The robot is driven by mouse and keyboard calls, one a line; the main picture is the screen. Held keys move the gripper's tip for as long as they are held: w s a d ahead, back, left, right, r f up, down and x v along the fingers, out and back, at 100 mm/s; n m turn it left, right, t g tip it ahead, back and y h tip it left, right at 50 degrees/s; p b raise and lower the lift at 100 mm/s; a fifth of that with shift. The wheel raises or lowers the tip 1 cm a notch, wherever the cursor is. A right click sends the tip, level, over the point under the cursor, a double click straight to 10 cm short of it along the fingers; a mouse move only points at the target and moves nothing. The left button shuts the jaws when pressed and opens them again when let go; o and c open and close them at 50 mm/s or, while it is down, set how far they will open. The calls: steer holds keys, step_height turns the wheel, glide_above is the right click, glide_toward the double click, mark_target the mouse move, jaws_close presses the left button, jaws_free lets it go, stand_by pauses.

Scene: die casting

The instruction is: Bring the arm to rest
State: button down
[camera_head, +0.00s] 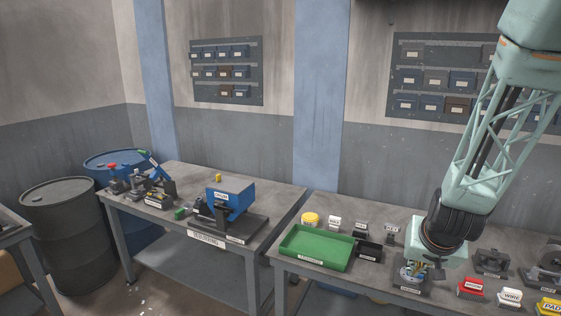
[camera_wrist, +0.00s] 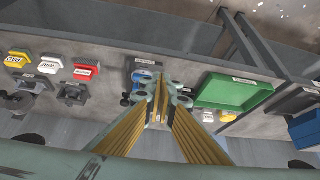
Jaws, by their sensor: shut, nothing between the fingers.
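My arm comes down from the upper right in the head view. My gripper (camera_head: 430,264) hangs low over the right workbench (camera_head: 375,287), above a dark labelled base with a small device (camera_head: 411,274). In the wrist view my gripper (camera_wrist: 160,88) shows its yellow fingers together, with nothing between them. The device with its blue part (camera_wrist: 145,76) lies just beyond the fingertips, partly hidden by them. Whether the fingers touch it, I cannot tell.
A green tray (camera_head: 317,247) and a small black bin (camera_head: 368,249) stand left of my gripper. Red (camera_head: 471,287) and white (camera_head: 509,297) labelled blocks stand to the right. The left bench (camera_head: 175,222) carries a blue-topped machine (camera_head: 230,197). Drums (camera_head: 62,218) stand far left.

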steer(key=s+a+r+n+y, duration=0.2)
steer(key=s+a+r, duration=1.1)
steer(key=s+r, duration=0.25)
steer(key=s+a+r, duration=0.1)
steer(key=s+r, duration=0.2)
steer(key=s, duration=0.4)
steer(key=s+a+r+n+g, duration=0.1)
steer(key=s+a+r, duration=0.1)
steer(key=s, duration=0.5)
steer(key=s+a+r+n+g, duration=0.1)
steer(key=s+r, duration=0.2)
steer(key=s, duration=0.5)
steer(key=shift+a+r, duration=0.25)
steer(key=shift+r, duration=0.05)
